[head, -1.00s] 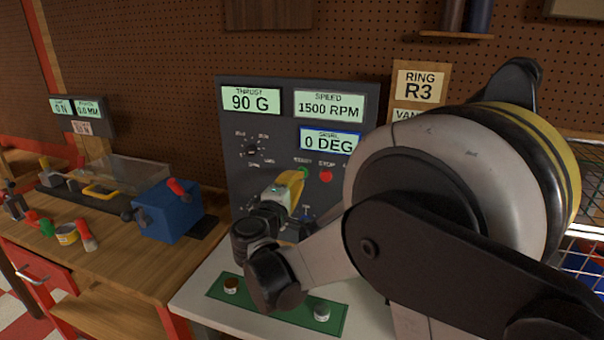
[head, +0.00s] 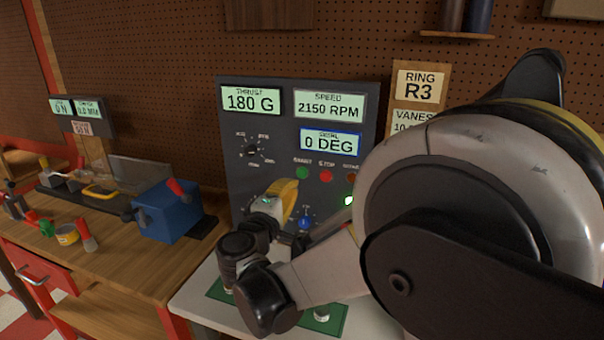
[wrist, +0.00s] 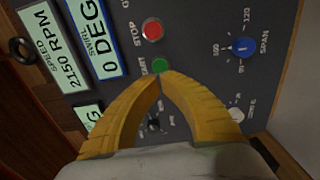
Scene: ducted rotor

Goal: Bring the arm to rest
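My gripper (head: 286,197) is in front of the dark control panel (head: 240,185). In the wrist view its two yellow fingers (wrist: 161,76) meet at the tips with nothing between them. The tips overlap the lower edge of the green start button (wrist: 160,66); I cannot tell whether they touch it. The red stop button (wrist: 152,30) and the blue span knob (wrist: 242,47) are beside it. The panel reads thrust 180 G, speed 2150 RPM (head: 329,105) and swirl 0 DEG (head: 330,141). My arm hides much of the panel's lower right.
A green mat (head: 325,322) lies on the pale bench top below my wrist. A wooden bench at left holds a blue block (head: 168,212) with a red handle and several small tools. A card reading Ring R3 (head: 420,86) hangs behind my arm.

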